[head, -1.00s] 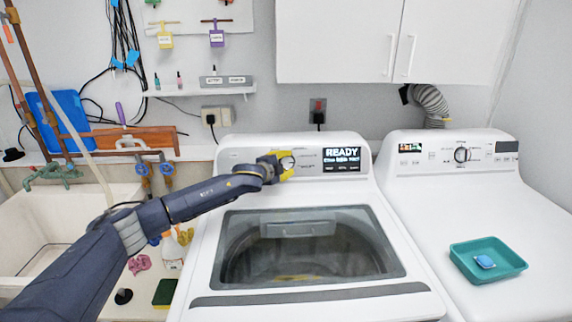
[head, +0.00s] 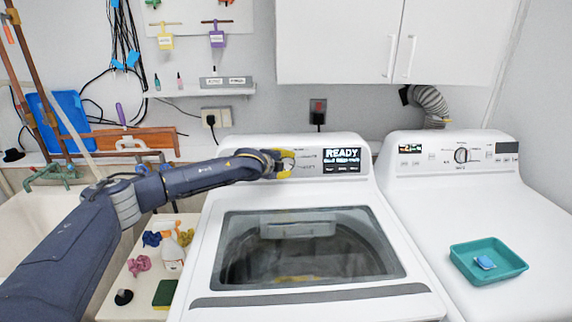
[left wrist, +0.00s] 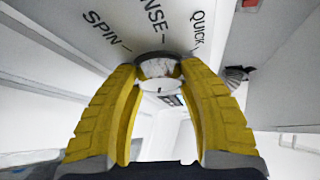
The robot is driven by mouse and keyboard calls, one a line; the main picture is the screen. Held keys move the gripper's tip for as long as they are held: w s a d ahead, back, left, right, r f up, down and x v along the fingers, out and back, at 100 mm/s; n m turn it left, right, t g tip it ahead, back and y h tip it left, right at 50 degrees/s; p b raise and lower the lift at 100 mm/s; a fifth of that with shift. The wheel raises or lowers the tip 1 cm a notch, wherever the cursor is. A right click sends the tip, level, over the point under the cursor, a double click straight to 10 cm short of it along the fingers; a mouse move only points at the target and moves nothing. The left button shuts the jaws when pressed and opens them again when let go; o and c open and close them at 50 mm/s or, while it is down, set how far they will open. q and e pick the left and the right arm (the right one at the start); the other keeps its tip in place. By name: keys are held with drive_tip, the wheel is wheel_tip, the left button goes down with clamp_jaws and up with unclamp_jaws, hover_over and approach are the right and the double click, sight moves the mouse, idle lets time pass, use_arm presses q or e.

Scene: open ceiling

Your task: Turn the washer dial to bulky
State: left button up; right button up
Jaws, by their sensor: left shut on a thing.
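The washer (head: 222,240) stands in the middle of the head view, with its lid shut and a lit READY display (head: 342,160) on its back panel. My left gripper (head: 284,163) is at the panel, just left of the display. In the left wrist view, its yellow fingers (left wrist: 158,78) are closed on the round silver dial (left wrist: 160,68). The labels SPIN, QUICK and a partly hidden one ending in NSE show around the dial. I cannot see a bulky label. My right gripper is not in view.
A second white machine (head: 432,220) with its own knob (head: 461,155) stands at the right, with a teal tray (head: 462,262) holding a blue item on top. White cabinets (head: 340,40) hang above. A sink and bottles are at the left.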

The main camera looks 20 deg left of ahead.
use_arm(q)
drive_tip(key=o, duration=1.3)
drive_tip(key=v, duration=1.2)
drive_tip(key=shift+w+a, duration=0.1)
drive_tip(key=shift+a, duration=0.05)
